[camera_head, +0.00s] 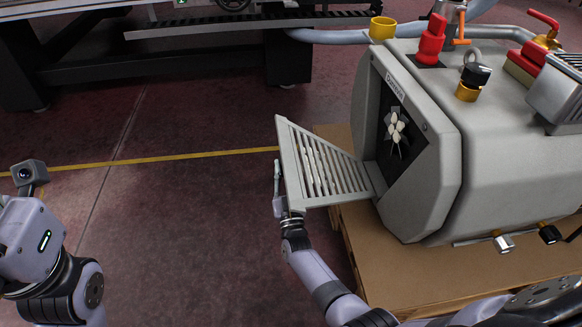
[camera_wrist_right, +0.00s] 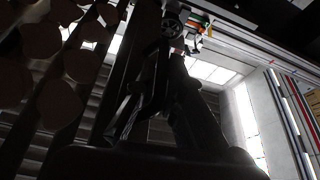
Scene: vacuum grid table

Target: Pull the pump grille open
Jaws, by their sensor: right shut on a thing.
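The pump (camera_head: 500,150) is a big grey housing on a wooden pallet. Its grille (camera_head: 318,165), a slatted grey panel, stands swung out to the left from the pump's front, hinged near the housing at its right end. The opening behind it shows a pale fan (camera_head: 396,130). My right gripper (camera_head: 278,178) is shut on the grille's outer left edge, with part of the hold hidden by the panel. In the dark right wrist view, the gripper fingers (camera_wrist_right: 160,100) show beside dark slats. My left wrist shows at the left edge, but its gripper does not.
The pallet (camera_head: 400,275) reaches out under the pump and my right arm. A yellow cup-like part (camera_head: 382,27) and red fittings (camera_head: 431,45) top the pump. A dark bench (camera_head: 180,45) stands behind. The floor left of the grille is clear, with a yellow line (camera_head: 160,158).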

